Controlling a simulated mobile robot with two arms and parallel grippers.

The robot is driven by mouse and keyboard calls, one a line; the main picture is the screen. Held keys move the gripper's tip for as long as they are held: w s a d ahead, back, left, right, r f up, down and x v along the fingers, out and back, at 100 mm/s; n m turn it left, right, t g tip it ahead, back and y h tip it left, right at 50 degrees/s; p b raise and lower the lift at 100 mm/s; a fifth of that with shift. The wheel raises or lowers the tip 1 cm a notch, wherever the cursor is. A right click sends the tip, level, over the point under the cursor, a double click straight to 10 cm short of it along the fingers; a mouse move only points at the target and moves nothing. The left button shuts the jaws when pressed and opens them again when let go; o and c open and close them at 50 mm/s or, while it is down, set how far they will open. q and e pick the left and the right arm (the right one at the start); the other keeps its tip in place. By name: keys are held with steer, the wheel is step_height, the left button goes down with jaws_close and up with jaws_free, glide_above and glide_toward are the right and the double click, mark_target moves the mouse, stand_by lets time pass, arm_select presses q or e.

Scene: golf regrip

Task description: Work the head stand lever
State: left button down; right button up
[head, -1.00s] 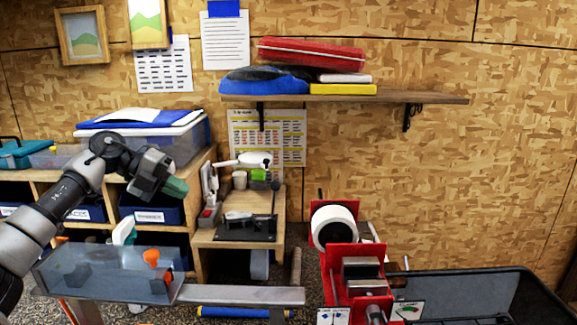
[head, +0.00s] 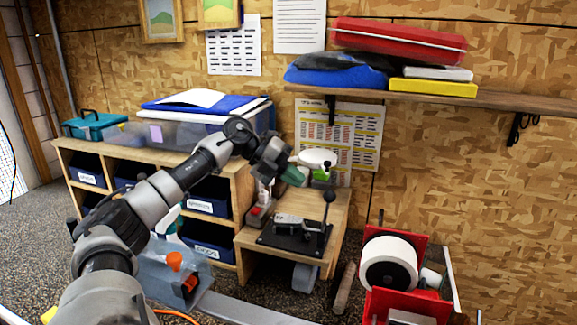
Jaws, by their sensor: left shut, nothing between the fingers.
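The head stand (head: 290,233) is a black plate with a grey metal clamp on top, on a low wooden bench. Its lever (head: 327,215) is a dark rod with a black ball knob, standing nearly upright at the plate's right side. My left gripper (head: 293,177) has green-tipped fingers and is shut and empty. In the picture it lies up and left of the knob, apart from it. It overlaps the bottles at the back of the bench. My right gripper is not in view.
The low bench (head: 338,213) adjoins a wooden cubby unit (head: 243,190) with blue bins. A white spray bottle (head: 318,158) and a red-based item (head: 262,212) are near my gripper. A red stand with a white roll (head: 390,262) is at right. A shelf (head: 500,98) is above.

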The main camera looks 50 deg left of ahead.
arm_select(q)
steer(key=p+x, duration=0.1)
steer(key=x, duration=0.4)
steer(key=shift+w+f+p, duration=0.15)
steer(key=shift+w+p, duration=0.05)
steer(key=shift+p, duration=0.15)
steer(key=shift+d, duration=0.1)
